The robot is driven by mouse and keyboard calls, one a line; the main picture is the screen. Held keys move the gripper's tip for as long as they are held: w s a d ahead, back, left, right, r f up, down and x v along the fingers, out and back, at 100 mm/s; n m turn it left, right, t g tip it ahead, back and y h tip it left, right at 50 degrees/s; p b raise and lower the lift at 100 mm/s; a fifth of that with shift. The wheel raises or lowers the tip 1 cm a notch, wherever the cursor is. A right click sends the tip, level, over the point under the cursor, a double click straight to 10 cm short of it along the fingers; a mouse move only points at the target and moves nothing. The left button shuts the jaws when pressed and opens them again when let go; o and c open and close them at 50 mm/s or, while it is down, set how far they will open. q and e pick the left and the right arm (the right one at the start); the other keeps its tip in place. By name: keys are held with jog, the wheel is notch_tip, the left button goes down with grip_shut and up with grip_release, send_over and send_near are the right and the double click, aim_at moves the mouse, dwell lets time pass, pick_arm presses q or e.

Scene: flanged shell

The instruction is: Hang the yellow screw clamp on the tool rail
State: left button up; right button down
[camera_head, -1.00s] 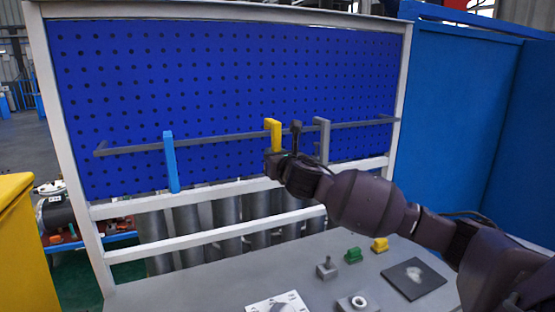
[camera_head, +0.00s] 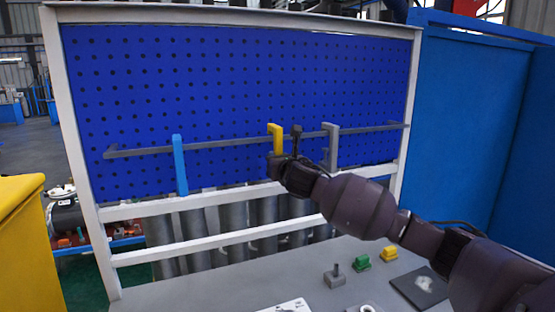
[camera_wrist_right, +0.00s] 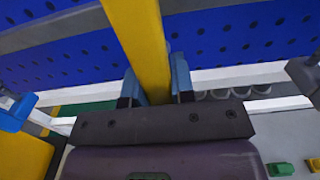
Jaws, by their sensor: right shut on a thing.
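The yellow screw clamp (camera_head: 275,137) is upright at the tool rail (camera_head: 235,142), its top bend above the rail's height. I cannot tell whether it rests on the rail. My right gripper (camera_head: 276,166) is shut on the clamp's lower part. In the right wrist view, the yellow bar (camera_wrist_right: 143,38) runs up between the blue fingertips of my right gripper (camera_wrist_right: 155,85). The rail contact is hidden there. My left gripper is not in view.
A blue clamp (camera_head: 180,165) hangs on the rail to the left and a grey one (camera_head: 331,148) close on the right. Behind is a blue pegboard (camera_head: 230,80). Below, a grey table (camera_head: 230,285) holds a green block (camera_head: 362,262), a yellow block (camera_head: 390,253) and a dark pad (camera_head: 422,287).

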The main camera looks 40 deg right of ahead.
jog(key=shift+f, duration=0.1)
dwell(0.3)
jog(key=c, duration=1)
grip_release()
jog(key=shift+o, duration=0.6)
jog(key=shift+f, duration=0.1)
jog(key=b+v, duration=0.1)
jog(key=v, duration=1)
jog(key=shift+b, duration=0.3)
